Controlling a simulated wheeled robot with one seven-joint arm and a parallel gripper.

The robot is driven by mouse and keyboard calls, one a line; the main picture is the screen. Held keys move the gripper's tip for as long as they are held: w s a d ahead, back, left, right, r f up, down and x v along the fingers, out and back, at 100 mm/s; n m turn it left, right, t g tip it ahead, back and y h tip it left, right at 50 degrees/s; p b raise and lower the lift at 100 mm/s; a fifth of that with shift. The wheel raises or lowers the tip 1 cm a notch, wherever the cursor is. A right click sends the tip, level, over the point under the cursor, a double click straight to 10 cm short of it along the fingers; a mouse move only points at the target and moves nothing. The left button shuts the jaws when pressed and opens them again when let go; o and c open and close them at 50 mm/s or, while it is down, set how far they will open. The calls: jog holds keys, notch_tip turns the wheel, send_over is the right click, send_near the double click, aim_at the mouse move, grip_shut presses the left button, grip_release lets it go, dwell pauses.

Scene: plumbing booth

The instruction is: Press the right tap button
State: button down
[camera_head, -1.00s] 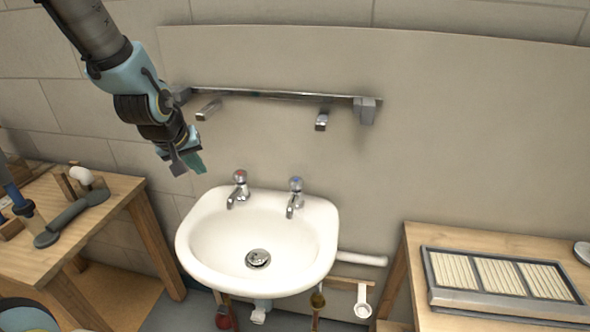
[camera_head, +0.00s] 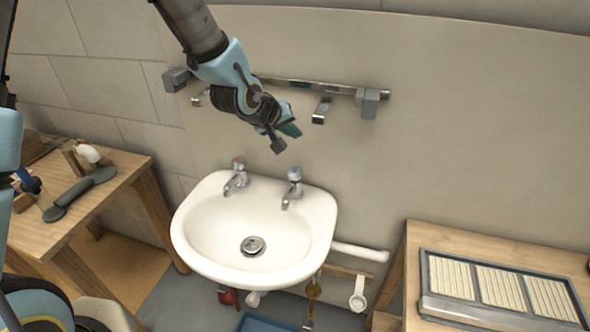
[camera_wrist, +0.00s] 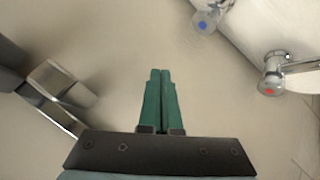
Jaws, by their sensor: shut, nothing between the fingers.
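The right tap (camera_head: 294,175) stands at the back right of the white sink (camera_head: 185,225) and has a blue-marked button on top. The left tap (camera_head: 237,168), with a red mark, stands beside it. My gripper (camera_head: 291,130) is in the air above the right tap's button, apart from it. Its green fingers (camera_wrist: 160,75) are shut together with nothing between them. In the wrist view the blue button (camera_wrist: 204,23) lies ahead and slightly right of the fingertips. The red button (camera_wrist: 270,91) lies further right.
A wooden bench (camera_head: 110,200) is at left, another table (camera_head: 440,235) at right. The air above the sink is clear.

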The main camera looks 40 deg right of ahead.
jog(key=shift+f, duration=0.1)
jog(key=b, duration=0.7)
send_near(297, 169)
jog(key=d+f, duration=0.1)
jog(key=d, duration=0.2)
jog(key=w+d+f, duration=0.1)
jog(key=d, duration=0.1)
jog(key=shift+f, duration=0.35)
jog(key=shift+f, duration=0.1)
dwell(1.0)
jog(key=shift+f, duration=0.3)
jog(key=shift+f+b, duration=0.75)
jog(key=shift+b, duration=0.1)
dwell(0.6)
jog(key=shift+r, duration=0.1)
jog(key=shift+r+p, duration=0.85)
jog(key=shift+r, duration=0.2)
jog(key=shift+r, duration=0.15)
jog(key=shift+r+p, duration=1.85)
jog(key=shift+r, duration=0.5)
